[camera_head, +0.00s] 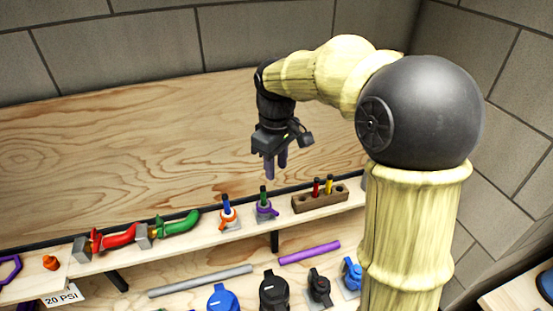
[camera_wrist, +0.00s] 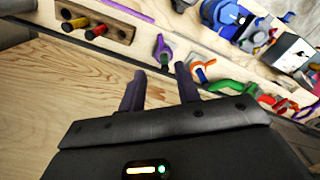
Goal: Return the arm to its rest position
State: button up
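My arm is bent, with its end hanging down in front of the plywood back panel (camera_head: 130,150) in the head view. My gripper (camera_head: 275,172) points down above the upper shelf, over the purple-ringed and green-topped part, and is clear of it. Its two dark purple fingers show in the wrist view (camera_wrist: 160,82), spread apart with nothing between them. The gripper is open and empty.
The shelf (camera_head: 190,243) holds red (camera_head: 118,238) and green (camera_head: 180,224) handled tools, an orange-ringed part (camera_head: 228,213), a purple-ringed part (camera_head: 265,207) and a wooden block (camera_head: 320,199). Blue and black items (camera_head: 272,291) stand lower. Grey block walls rise behind.

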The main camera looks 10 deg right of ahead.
notch_tip(320, 180, up, 2)
jog(key=shift+r, duration=0.1)
dwell(0.4)
jog(key=s+d+f+m+t+b, duration=0.1)
jog(key=s+d+f+m, duration=0.3)
jog(key=s+f, duration=0.3)
jog(key=s+d+f+m+t+b, duration=0.1)
jog(key=s+d+f+m, duration=0.4)
jog(key=f, duration=0.4)
jog(key=shift+s+d+f+t, duration=0.2)
jog(key=shift+s+t, duration=0.1)
jog(key=shift+s, duration=0.6)
